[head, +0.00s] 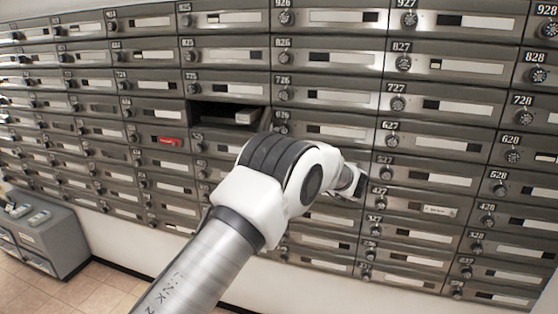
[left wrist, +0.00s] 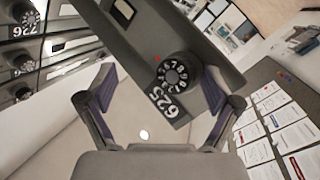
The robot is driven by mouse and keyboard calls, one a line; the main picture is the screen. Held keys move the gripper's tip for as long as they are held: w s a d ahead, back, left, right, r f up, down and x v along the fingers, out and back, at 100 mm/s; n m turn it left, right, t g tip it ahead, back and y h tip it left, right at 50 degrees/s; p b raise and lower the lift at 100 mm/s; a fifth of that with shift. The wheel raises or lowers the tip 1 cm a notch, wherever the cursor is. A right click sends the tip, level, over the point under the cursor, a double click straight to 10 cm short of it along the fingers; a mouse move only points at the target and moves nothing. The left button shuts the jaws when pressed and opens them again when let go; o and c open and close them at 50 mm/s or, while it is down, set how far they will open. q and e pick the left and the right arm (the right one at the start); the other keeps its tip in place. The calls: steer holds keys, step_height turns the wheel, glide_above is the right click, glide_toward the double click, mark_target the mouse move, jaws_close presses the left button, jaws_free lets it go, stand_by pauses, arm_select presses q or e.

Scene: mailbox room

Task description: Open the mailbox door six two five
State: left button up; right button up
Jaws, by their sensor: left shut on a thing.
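The door of mailbox 625 (left wrist: 130,30) is swung out from the wall and fills the upper middle of the left wrist view, tilted. Its round dial (left wrist: 172,75) and number plate (left wrist: 165,104) face my wrist camera. My left gripper (left wrist: 160,82) has one finger on each side of the door's dial end and is shut on the door. In the head view, the open compartment (head: 225,112) is a dark slot with a pale item inside. My arm hides the swung door and most of the gripper there. My right gripper is not in view.
Rows of closed metal mailbox doors with dials surround the open slot, such as 626 (head: 330,131). A red tag (head: 169,142) shows at lower left. A grey cabinet (head: 45,238) stands on the tiled floor at left. Papers (left wrist: 270,130) lie on a dark surface.

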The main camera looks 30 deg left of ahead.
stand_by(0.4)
arm_select(q)
steer(key=s+d, duration=0.1)
steer(key=d, duration=1.1)
steer(key=shift+s+f, duration=0.2)
steer(key=shift+s, duration=0.15)
